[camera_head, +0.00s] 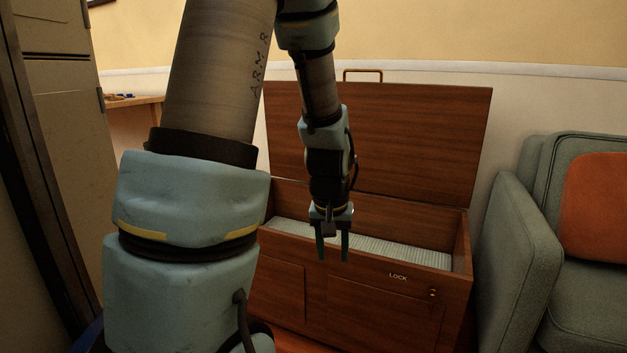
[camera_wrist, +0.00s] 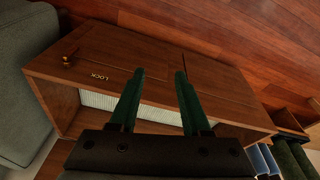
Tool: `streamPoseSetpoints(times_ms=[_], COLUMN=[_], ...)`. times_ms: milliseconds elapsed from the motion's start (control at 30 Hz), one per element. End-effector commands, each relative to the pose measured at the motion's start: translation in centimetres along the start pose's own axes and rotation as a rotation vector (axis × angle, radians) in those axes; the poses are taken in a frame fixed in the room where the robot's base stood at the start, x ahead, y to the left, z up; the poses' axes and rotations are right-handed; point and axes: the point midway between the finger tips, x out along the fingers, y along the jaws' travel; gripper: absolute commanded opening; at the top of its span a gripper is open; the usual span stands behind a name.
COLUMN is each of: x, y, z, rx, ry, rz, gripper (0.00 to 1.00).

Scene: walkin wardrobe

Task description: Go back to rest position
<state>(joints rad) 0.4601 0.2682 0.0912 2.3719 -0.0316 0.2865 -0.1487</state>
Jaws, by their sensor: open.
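My gripper (camera_head: 332,252) hangs pointing down in front of the open wooden chest in the head view. Its two fingers are apart and nothing is between them. In the wrist view the green fingers of my gripper (camera_wrist: 157,80) spread over the chest's front panel, with the opening below them. My arm fills the left and middle of the head view and hides part of the chest.
The wooden chest (camera_head: 385,305) has its lid (camera_head: 420,135) raised against the wall and a pale ribbed lining inside. A grey armchair (camera_head: 520,260) with an orange cushion (camera_head: 598,205) stands close at the right. A tall cabinet (camera_head: 60,130) stands at the left.

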Motion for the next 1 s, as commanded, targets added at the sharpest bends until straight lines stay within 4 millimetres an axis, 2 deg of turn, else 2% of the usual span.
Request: streamPoseSetpoints(times_ms=[33, 133, 300, 467, 500, 667, 833, 1000], x=[-1.1, -2.5, -4.3, -5.8, -7.1, -9.7, -13.1, -18.0], y=[-1.9, -4.5, -7.5, -9.7, -9.4, -9.2, -9.2, -9.0], z=[1.0, 2.9, 5.9, 8.7, 8.1, 7.4, 6.6, 5.5], rx=[-0.025, -0.047, -0.078, -0.103, -0.095, -0.094, -0.094, -0.094], ry=[-0.008, -0.028, -0.054, -0.076, -0.076, -0.076, -0.075, -0.075], rz=[-0.005, -0.013, -0.027, -0.039, -0.037, -0.037, -0.037, -0.037], gripper=[0.47, 0.47, 0.47, 0.47, 0.47, 0.47, 0.47, 0.47])
